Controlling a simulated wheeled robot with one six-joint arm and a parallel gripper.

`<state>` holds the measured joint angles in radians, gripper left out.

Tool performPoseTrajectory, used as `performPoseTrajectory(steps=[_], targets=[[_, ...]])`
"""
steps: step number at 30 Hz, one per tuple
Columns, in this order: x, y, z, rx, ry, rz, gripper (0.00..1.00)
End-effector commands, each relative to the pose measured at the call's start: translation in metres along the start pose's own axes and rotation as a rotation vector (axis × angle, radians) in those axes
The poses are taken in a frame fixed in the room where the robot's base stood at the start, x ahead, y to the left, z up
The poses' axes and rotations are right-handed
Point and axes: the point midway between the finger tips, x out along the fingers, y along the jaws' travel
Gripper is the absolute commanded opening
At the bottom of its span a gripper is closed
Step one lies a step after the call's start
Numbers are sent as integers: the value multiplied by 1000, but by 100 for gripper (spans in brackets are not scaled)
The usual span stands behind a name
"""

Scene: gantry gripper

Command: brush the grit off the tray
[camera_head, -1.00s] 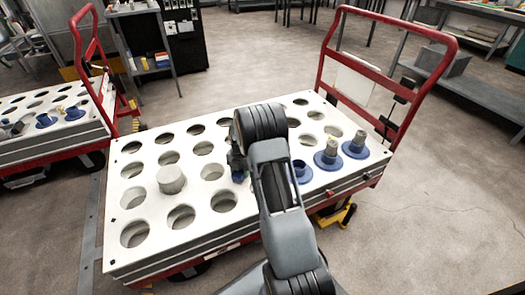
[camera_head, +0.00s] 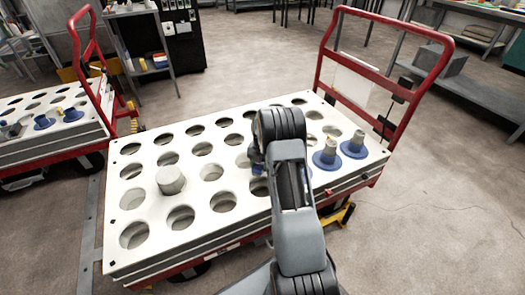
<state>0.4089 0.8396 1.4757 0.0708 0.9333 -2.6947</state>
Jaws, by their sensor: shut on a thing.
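The white tray (camera_head: 147,199) is a thick plate with rows of round holes, lying on a red cart. No grit can be made out on it at this size. My gripper (camera_head: 257,168) is mostly hidden behind my own arm, low over the middle of the tray. No brush is clearly recognisable.
The cart's red handle (camera_head: 446,65) rises at the right. A second cart (camera_head: 45,143) is at the left.

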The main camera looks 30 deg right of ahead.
Motion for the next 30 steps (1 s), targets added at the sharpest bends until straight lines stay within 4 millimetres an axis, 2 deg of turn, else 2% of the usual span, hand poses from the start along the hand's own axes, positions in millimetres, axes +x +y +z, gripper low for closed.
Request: performPoseTrajectory(steps=[3,5,21,30], targets=[[-12,0,0,-5,-1,-1,22],[-28,1,-3,-7,-3,0,22],[-73,6,-12,-17,0,-2,22],[-81,7,-14,-19,1,-3,22]])
